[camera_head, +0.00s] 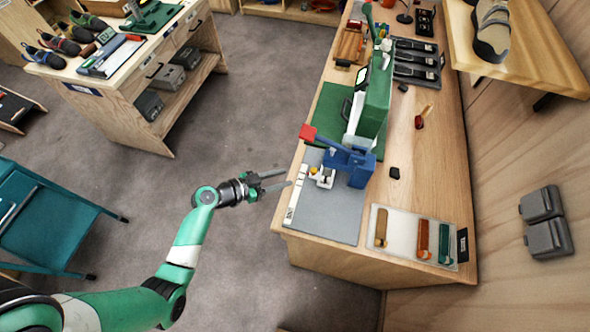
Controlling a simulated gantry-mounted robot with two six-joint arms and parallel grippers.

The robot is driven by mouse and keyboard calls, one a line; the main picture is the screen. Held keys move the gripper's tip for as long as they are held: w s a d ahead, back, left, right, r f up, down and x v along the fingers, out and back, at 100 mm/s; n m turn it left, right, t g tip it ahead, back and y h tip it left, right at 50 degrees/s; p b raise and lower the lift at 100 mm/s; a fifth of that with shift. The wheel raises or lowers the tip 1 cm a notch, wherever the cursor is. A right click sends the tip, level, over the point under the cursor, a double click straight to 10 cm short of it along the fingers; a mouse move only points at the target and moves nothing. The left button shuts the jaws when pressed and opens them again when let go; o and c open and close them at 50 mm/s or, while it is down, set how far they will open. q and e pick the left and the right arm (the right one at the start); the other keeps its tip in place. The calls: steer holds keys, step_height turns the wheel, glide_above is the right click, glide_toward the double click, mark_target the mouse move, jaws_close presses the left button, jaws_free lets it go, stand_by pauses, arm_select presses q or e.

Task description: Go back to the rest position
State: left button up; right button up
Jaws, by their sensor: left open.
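My left gripper (272,181) is open and empty. It hangs over the floor just left of the wooden workbench (285,229), pointing toward the bench's left edge, with its fingers spread. My left arm comes in from the bottom left. My right gripper is not in this view. On the bench near the gripper, a blue press with a red-ended lever (348,163) stands on a grey mat (336,219). A small white and yellow item (322,176) sits at the press.
A tall green machine (374,95) stands behind the press. A pale tray (398,241) at the front right holds brown, red and green pieces. A teal chair (45,222) stands at left, and a second bench with shoes (125,95) at back left. The carpet between is clear.

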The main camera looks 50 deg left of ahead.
arm_select(q)
steer(key=shift+s+a+r, duration=0.1)
steer(key=shift+s+r, duration=0.15)
steer(key=shift+s, duration=0.25)
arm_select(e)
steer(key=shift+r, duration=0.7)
